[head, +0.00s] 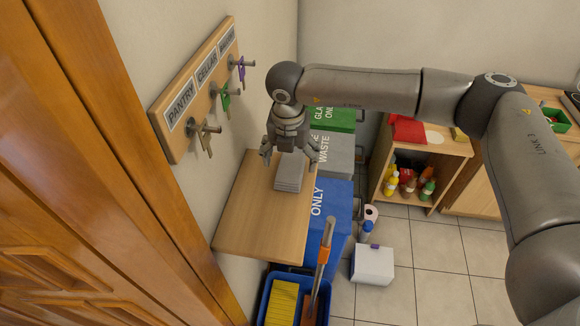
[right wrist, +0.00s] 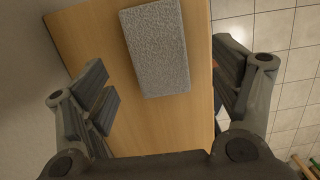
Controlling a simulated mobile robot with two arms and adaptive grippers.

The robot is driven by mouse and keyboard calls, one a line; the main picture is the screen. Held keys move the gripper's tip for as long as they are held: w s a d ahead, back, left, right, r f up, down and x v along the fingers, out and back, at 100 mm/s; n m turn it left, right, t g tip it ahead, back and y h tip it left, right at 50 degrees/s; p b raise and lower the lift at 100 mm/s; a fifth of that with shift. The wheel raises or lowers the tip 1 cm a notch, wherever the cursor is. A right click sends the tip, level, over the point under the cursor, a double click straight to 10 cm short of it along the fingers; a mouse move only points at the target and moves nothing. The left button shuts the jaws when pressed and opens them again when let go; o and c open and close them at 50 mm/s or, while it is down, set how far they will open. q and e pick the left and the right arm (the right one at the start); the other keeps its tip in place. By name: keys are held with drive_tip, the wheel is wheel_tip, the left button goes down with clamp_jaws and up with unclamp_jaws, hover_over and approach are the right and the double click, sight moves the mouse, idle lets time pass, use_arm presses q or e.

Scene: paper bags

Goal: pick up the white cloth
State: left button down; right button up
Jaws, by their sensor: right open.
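The white cloth (head: 289,176) looks light grey and is folded into a flat rectangular stack. It lies on the wooden wall shelf (head: 262,226) in the head view. My right gripper (head: 290,158) is open and empty, pointing down above the shelf, with its fingers on either side of the cloth's far part in the picture. In the right wrist view the cloth (right wrist: 157,50) lies between the spread fingers, towards the top of the picture, and no finger visibly touches it. My left gripper is not in view.
A key board (head: 188,133) labelled pantry and cellar hangs on the wall left of the shelf. Blue, grey and green bins stand beside and below it. A blue bucket (head: 266,300) with a mop handle (head: 323,257) and a white box (head: 372,266) are on the floor.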

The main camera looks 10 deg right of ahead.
sight(290, 166)
drive_tip(key=f, duration=0.1)
drive_tip(key=f+p, duration=0.2)
drive_tip(key=shift+w+f, duration=0.3)
drive_tip(key=shift+f, duration=0.05)
drive_tip(key=shift+d+f, duration=0.1)
drive_tip(key=shift+f, duration=0.15)
drive_tip(key=shift+w+f, duration=0.1)
drive_tip(key=shift+c, duration=0.5)
drive_tip(key=c, duration=0.5)
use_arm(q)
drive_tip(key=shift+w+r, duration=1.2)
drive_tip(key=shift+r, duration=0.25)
use_arm(e)
drive_tip(key=c, duration=0.4)
